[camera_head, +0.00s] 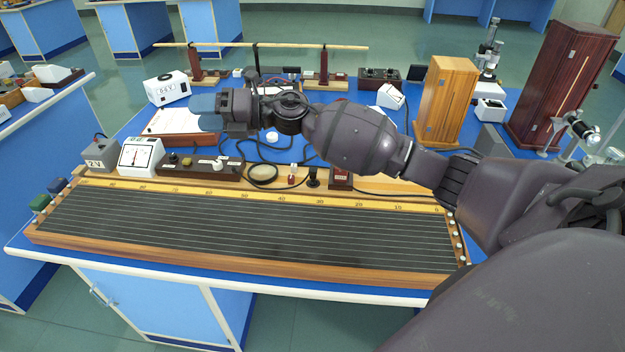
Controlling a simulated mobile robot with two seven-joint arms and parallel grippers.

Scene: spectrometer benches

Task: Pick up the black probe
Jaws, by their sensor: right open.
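A small black upright piece (313,178), which looks like the black probe, stands at the back edge of the long wooden wire board (240,225). A similar small piece with a red part (292,173) stands just left of it. My right gripper (207,113) reaches in from the right, across and above the bench. It is open, with its blue-grey fingertips pointing left over a white sheet on a dark red board. It is apart from the black piece, well to its left and farther back. My left gripper is out of view.
A white meter (141,157), a grey battery box (99,152) and a dark switch strip (200,167) line the board's back left. Black cables loop behind the board. A wooden cabinet (447,100) and dark red cabinet (562,85) stand at the right.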

